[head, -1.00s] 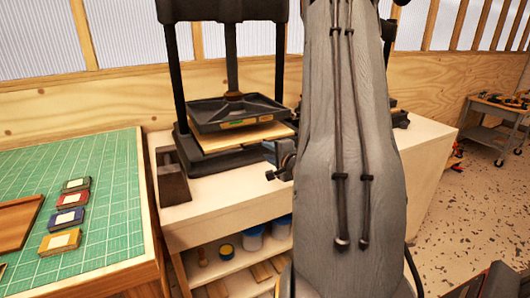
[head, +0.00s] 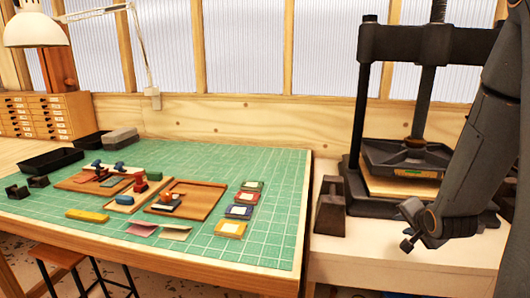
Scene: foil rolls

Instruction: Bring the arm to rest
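My arm hangs down along the right edge of the head view, in front of the black press. Its dark lower end, with my gripper (head: 408,228), is bent to the left over the pale bench top. The gripper is small and dark here, and I cannot tell whether its fingers are open or shut. I see nothing held in it. The arm hides part of the press (head: 412,158).
A cutting mat (head: 275,170) covers the left table, with wooden trays (head: 205,197), several small labelled packs (head: 240,211) and a yellow block (head: 87,215). A dark metal block (head: 331,207) stands left of the press. A lamp (head: 33,30) overhangs the far left.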

